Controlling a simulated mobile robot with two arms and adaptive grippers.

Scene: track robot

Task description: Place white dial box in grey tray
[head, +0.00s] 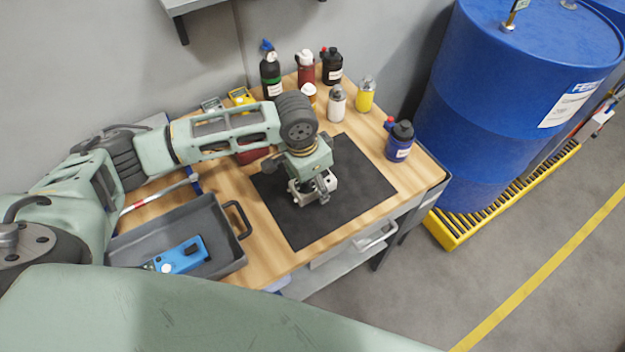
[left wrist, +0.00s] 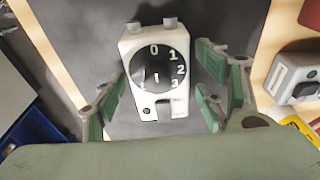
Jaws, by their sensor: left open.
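The white dial box (left wrist: 155,73) lies on the black mat (left wrist: 225,20), its black numbered dial facing the left wrist camera. In the head view the white dial box (head: 331,182) is mostly hidden under my left gripper (head: 312,198). In the left wrist view my left gripper (left wrist: 160,105) is open, with its green-padded fingers on either side of the box and gaps between. The grey tray (head: 225,262) stands at the left front of the wooden table and holds a blue device (head: 181,256). My right gripper is not in view.
Several bottles, including a yellow one (head: 365,94) and a dark blue one (head: 399,141), stand along the table's back and right. A yellow device (head: 240,96) lies behind my left arm. The black mat is clear around the box. A blue barrel (head: 500,100) stands right of the table.

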